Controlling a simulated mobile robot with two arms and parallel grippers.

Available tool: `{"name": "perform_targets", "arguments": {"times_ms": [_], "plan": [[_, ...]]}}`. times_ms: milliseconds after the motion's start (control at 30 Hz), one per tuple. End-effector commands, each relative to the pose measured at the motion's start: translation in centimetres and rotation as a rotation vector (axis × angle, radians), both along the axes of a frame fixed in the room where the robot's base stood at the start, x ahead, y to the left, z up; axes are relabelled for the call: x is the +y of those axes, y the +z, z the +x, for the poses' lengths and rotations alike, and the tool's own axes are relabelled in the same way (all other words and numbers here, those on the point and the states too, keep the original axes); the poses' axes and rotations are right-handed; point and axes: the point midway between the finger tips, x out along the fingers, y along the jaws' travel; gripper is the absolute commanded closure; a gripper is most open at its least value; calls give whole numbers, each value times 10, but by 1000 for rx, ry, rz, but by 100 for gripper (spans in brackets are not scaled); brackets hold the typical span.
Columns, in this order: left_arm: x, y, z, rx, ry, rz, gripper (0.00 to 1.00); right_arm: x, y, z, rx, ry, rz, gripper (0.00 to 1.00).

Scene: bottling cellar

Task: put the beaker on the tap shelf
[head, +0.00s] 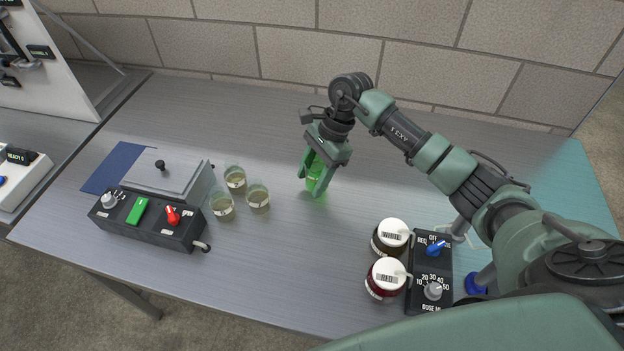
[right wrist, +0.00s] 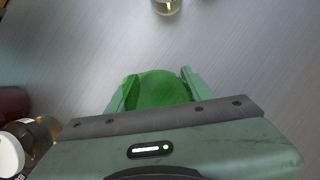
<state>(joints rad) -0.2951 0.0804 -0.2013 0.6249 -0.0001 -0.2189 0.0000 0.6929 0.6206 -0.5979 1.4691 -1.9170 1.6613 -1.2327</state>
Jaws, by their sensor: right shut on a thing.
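My right gripper (head: 314,184) is shut on a green, see-through vessel (head: 313,170), which looks like a beaker. It is upright at or just above the middle of the grey table; I cannot tell whether its base touches. In the right wrist view the vessel (right wrist: 155,90) shows as a round green shape between the fingers (right wrist: 155,88). Three glass beakers with pale yellow liquid stand to its left: one at the back (head: 235,180), one at the front (head: 221,207) and one at the right (head: 258,198). I cannot make out a tap shelf for certain. My left gripper is out of view.
A black control box (head: 148,219) with a grey lidded unit and a blue mat (head: 116,166) stands left. Two white-lidded jars (head: 392,237) (head: 386,279) and a dial box (head: 430,272) stand front right. A white panel with fittings (head: 45,75) is far left. The table's back is clear.

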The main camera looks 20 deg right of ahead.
Motion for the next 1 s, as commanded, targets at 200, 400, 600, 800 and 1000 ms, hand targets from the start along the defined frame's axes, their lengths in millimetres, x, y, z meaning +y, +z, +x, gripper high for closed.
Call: {"name": "perform_targets", "arguments": {"times_ms": [200,400,600,800,1000], "plan": [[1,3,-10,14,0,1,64,0,-18,0,-2,1,0,90],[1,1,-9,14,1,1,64,0,-19,0,-1,1,0,90],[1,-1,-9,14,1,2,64,0,-20,0,0,1,1,28],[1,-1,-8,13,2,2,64,0,-20,0,0,1,1,28],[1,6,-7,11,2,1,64,0,-14,0,0,1,1,28]]}}
